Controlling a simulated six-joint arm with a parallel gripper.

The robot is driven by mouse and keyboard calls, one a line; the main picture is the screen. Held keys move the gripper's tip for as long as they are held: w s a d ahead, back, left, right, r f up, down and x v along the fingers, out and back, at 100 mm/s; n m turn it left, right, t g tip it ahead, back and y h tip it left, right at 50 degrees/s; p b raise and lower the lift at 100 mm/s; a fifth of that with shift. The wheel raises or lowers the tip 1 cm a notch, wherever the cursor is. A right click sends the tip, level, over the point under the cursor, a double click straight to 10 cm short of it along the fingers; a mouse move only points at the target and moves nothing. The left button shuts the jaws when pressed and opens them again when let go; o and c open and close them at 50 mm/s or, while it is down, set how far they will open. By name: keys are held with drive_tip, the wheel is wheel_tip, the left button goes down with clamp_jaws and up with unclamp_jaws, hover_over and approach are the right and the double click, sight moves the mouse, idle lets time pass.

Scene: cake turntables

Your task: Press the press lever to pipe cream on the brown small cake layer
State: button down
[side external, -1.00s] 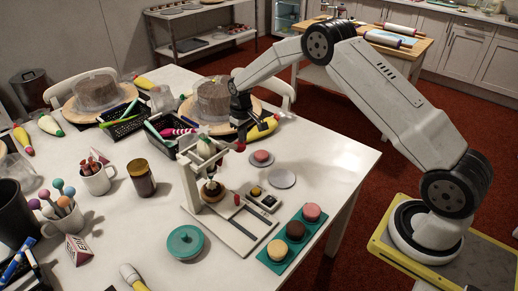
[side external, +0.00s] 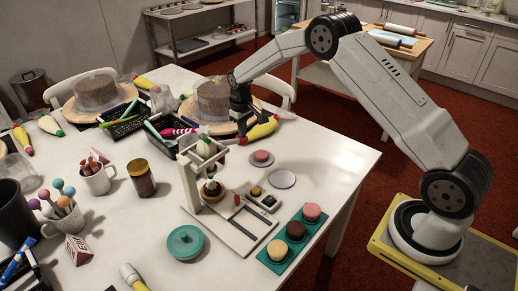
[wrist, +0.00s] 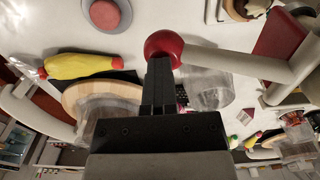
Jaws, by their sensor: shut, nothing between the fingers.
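The white press (side external: 190,190) stands on the table in the side view. The press lever (wrist: 240,62) is a pale bar ending in a red ball knob (wrist: 163,47) in the wrist view. My gripper (wrist: 159,64) is shut and empty, its fingertips right at the knob; I cannot tell whether they touch. In the side view my gripper (side external: 242,132) is beyond the press head, to its right, where the knob is hard to make out.
A teal tray (side external: 265,255) with pink, brown and yellow layers lies front right. A pink layer (side external: 261,157) and an empty plate (side external: 281,180) lie right of the press. A yellow bottle-like thing (side external: 262,129) lies behind my gripper, near a large cake (side external: 212,100).

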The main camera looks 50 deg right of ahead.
drive_tip(key=shift+r, duration=3.35)
drive_tip(key=shift+s, duration=0.1)
drive_tip(key=shift+s+a+r, duration=0.25)
drive_tip(key=shift+s+a, duration=0.15)
drive_tip(key=shift+s, duration=0.05)
drive_tip(key=s+a+t, duration=0.1)
drive_tip(key=s+a, duration=0.1)
drive_tip(key=s, duration=0.7)
drive_tip(key=s+a, duration=0.3)
drive_tip(key=s, duration=0.6)
drive_tip(key=s+a+r+t, duration=0.1)
drive_tip(key=s+a, duration=0.2)
drive_tip(key=s, duration=0.5)
drive_tip(key=shift+s+a+t, duration=0.25)
drive_tip(key=shift+s+t, duration=0.05)
drive_tip(key=shift+s, duration=0.1)
